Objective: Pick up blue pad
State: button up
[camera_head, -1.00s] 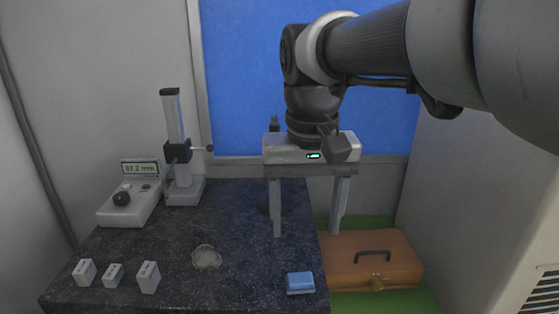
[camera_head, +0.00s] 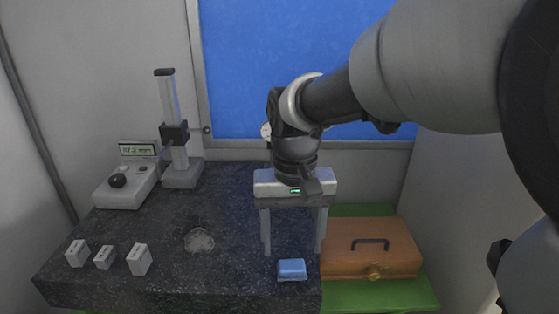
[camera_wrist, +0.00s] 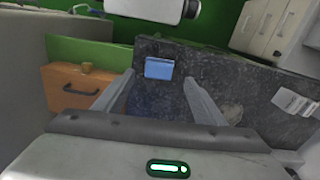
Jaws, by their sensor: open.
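The blue pad (camera_head: 292,270) is a small light-blue block lying near the front right edge of the dark speckled table (camera_head: 170,270). In the wrist view the blue pad (camera_wrist: 159,68) shows between and beyond the two fingers. My gripper (camera_head: 292,252) is open and empty, its two fingers pointing down. In the head view its fingertips appear just behind the pad and apart from it. The wrist view also shows my gripper (camera_wrist: 157,90) with its fingers spread wide. The exact height of the fingertips above the table is hard to tell.
Several small white blocks (camera_head: 105,257) stand at the table's front left, with a round pale disc (camera_head: 199,240) at mid-table. A meter box (camera_head: 125,188) and a column stand (camera_head: 175,135) are at the back left. An orange toolbox (camera_head: 371,248) sits right of the table.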

aim_at(292, 265)
jog(key=shift+w+d+f, duration=0.1)
jog(key=shift+f, duration=1.45)
jog(key=shift+w+f, duration=0.1)
jog(key=shift+f, duration=1.4)
jog(key=c, duration=1.3)
notch_tip(292, 265, up, 10)
jog(key=shift+r, duration=0.1)
jog(key=shift+c, duration=0.2)
jog(key=o, duration=0.6)
jog(key=shift+c, duration=1.4)
jog(key=shift+w+p, duration=0.15)
jog(key=shift+p, duration=0.15)
